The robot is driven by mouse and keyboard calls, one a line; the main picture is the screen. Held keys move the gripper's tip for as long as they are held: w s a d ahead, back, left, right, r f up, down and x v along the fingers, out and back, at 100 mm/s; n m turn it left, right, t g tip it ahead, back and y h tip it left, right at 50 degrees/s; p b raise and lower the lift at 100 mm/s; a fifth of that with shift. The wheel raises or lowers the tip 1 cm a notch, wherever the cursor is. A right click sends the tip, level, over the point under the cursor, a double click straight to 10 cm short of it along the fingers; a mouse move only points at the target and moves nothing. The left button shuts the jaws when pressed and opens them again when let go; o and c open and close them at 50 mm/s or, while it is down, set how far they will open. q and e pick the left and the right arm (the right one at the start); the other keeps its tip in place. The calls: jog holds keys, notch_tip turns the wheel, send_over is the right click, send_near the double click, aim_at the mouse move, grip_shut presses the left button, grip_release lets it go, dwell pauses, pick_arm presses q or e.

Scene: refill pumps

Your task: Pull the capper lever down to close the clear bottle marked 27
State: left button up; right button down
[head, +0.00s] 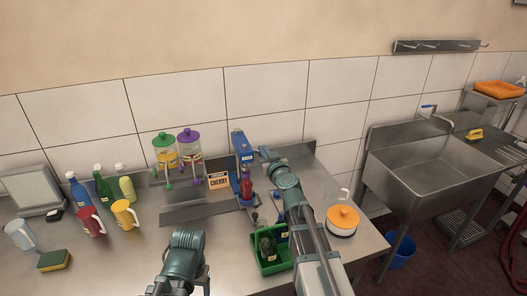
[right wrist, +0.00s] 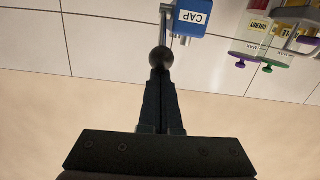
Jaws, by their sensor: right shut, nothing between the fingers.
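The blue capper (head: 242,146) stands at the back of the counter. Its block marked CAP (right wrist: 190,18) also shows in the right wrist view. A bottle with red contents (head: 246,186) stands upright under the capper; its number is too small to read. The capper lever's dark ball knob (right wrist: 161,57) is at the tips of my right gripper (right wrist: 160,75), which is shut with nothing between its fingers. In the head view, my right gripper (head: 265,153) is beside the capper's upper right. My left arm is low at the front; its gripper does not show.
Two dispensers, green-lidded (head: 164,152) and purple-lidded (head: 189,150), stand left of the capper by a CHERRY sign (head: 219,181). A green crate (head: 271,262) holds dark items in front. Bottles and mugs stand left.

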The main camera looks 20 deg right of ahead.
pick_arm(q)
notch_tip(320, 180, down, 9)
jog(key=b, duration=0.8)
jog(key=shift+r, duration=0.2)
pick_arm(e)
notch_tip(320, 180, down, 9)
jog(key=s, duration=0.2)
jog(key=shift+s+r, duration=0.15)
jog(key=shift+r, duration=0.05)
